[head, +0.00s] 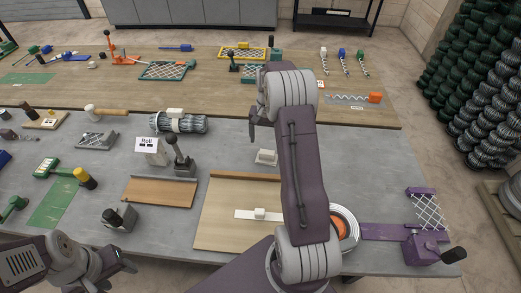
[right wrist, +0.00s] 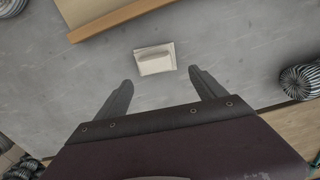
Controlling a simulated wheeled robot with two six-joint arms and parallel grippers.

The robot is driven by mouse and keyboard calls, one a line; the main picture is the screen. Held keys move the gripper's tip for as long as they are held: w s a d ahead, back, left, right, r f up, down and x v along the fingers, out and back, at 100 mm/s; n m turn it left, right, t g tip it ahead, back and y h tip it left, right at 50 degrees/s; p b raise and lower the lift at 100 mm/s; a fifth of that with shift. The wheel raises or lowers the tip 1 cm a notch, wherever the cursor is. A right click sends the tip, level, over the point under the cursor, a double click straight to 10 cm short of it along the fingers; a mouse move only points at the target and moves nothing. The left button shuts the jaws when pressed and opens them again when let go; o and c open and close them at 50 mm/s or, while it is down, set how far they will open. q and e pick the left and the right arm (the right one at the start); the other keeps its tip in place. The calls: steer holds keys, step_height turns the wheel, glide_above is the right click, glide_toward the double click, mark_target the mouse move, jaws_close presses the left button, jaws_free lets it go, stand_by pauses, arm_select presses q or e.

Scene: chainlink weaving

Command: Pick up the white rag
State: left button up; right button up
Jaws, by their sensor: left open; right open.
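The white rag (head: 265,157) looks like a small folded white square lying flat on the grey table, just behind the wooden board. It also shows in the right wrist view (right wrist: 155,60), beyond and roughly between the two fingertips. My right gripper (right wrist: 160,76) is open and empty, with the rag clear of both fingers. In the head view my right arm reaches over the table and mostly hides its gripper; a dark finger shows above and left of the rag. My left gripper (head: 122,262) is open and empty at the lower left, by the table's front edge.
The wooden board (head: 225,225) with a raised back edge lies in front of the rag. A black-handled tool (head: 178,155) stands left of it, and a wire roll (head: 182,123) lies behind. Bare table surrounds the rag.

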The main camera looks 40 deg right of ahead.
mark_target(268, 151)
steer(key=s, duration=0.1)
steer(key=s+f, duration=0.1)
steer(key=shift+s, duration=0.35)
steer(key=shift+w+d+f, duration=0.2)
steer(key=shift+w+f, duration=0.7)
steer(key=shift+f, duration=0.1)
steer(key=f, duration=0.2)
steer(key=f+p, duration=0.1)
steer(key=shift+w+a+f, duration=0.15)
steer(key=shift+w, duration=0.15)
steer(key=shift+s+f, duration=0.3)
steer(key=shift+s, duration=0.2)
steer(key=shift+w+f, duration=0.1)
steer(key=shift+f, duration=0.05)
steer(key=shift+w, duration=0.15)
steer(key=c, duration=1.4)
arm_select(q)
steer(key=shift+s+d+r, duration=0.15)
steer(key=shift+s+r, duration=0.65)
steer(key=shift+s, duration=0.05)
arm_select(e)
steer(key=shift+c, duration=0.3)
